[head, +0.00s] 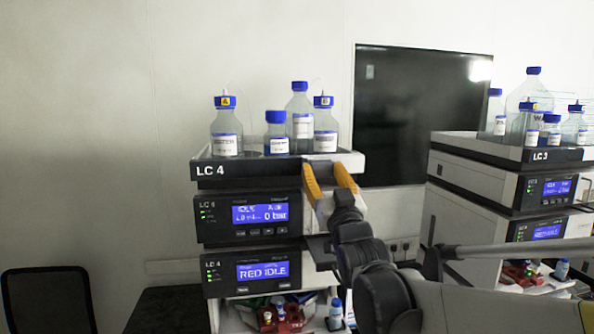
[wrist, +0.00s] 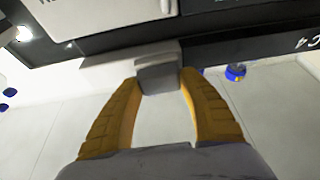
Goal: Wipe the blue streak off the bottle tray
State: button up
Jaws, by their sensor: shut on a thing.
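The bottle tray (head: 262,171), dark-fronted and marked LC 4, tops the left stack in the head view. Several clear bottles with blue caps stand on it, including a small one (head: 277,134). My gripper (head: 328,170) has yellow fingers and is at the tray's right front corner. I cannot make out a blue streak in either view.
Two LC 4 modules with lit displays, an upper (head: 262,214) and a lower (head: 262,270), sit under the tray. A second stack, LC 3 (head: 505,150), with bottles stands to the right. A dark screen (head: 420,115) hangs behind. A black chair (head: 47,298) is at lower left.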

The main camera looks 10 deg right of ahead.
jog(key=shift+s+p, duration=0.55)
jog(key=shift+s, duration=2.25)
jog(key=s+p, duration=0.1)
jog(key=s, duration=0.2)
jog(key=shift+w, duration=0.15)
jog(key=s+p, duration=0.7)
jog(key=s, duration=0.7)
